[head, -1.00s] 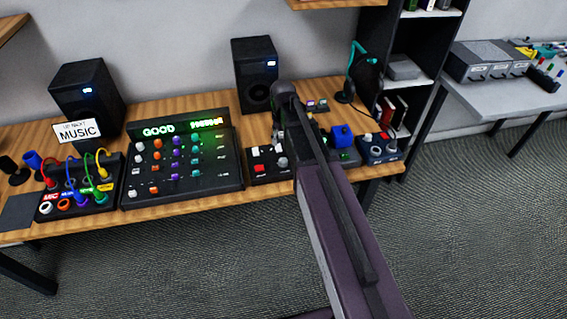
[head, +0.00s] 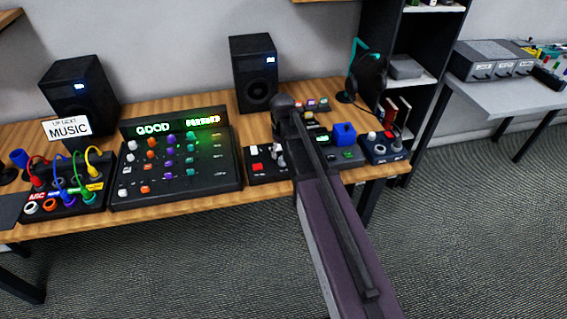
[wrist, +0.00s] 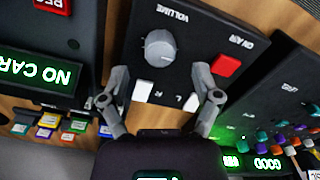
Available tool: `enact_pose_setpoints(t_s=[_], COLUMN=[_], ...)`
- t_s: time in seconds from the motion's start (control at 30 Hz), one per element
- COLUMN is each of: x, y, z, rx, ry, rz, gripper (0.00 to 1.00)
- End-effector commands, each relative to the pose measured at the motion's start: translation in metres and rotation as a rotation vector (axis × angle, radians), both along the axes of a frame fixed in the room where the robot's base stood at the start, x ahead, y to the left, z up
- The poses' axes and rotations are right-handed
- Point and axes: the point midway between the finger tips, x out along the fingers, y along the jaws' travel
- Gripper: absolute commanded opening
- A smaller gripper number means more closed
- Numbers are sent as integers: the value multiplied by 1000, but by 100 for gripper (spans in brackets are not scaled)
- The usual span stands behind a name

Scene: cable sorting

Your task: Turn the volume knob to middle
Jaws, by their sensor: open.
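The volume knob (wrist: 160,47) is a round grey knob beside the word VOLUME on a black panel (wrist: 190,30) in the wrist view. A red ON AIR button (wrist: 226,65) and two white controls (wrist: 143,91) near the letters L and R share the panel. My gripper (wrist: 160,76) is open and empty, its fingers spread above the panel on either side of the white controls. The knob lies just beyond the fingertips, not between them. In the head view the panel (head: 262,178) is partly hidden by my arm, and I cannot make out the knob clearly.
A mixer (head: 205,180) with coloured knobs stands left of the panel. A box with a NO CARD display (wrist: 42,77) stands close on the other side. A blue box with knobs (head: 385,148) is farther right. Two black speakers (head: 256,75) stand behind.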

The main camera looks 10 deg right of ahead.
Motion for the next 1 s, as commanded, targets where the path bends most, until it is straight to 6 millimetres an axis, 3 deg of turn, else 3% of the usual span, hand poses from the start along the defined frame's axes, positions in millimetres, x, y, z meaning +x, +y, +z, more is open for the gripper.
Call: enact_pose_setpoints(t_s=[0.4,0.97,1.0], x=[0,0,0], y=[0,1,1], z=[-32,-37,-37], rx=[0,0,0], ry=[0,0,0], rz=[1,1,1], gripper=[81,81,72])
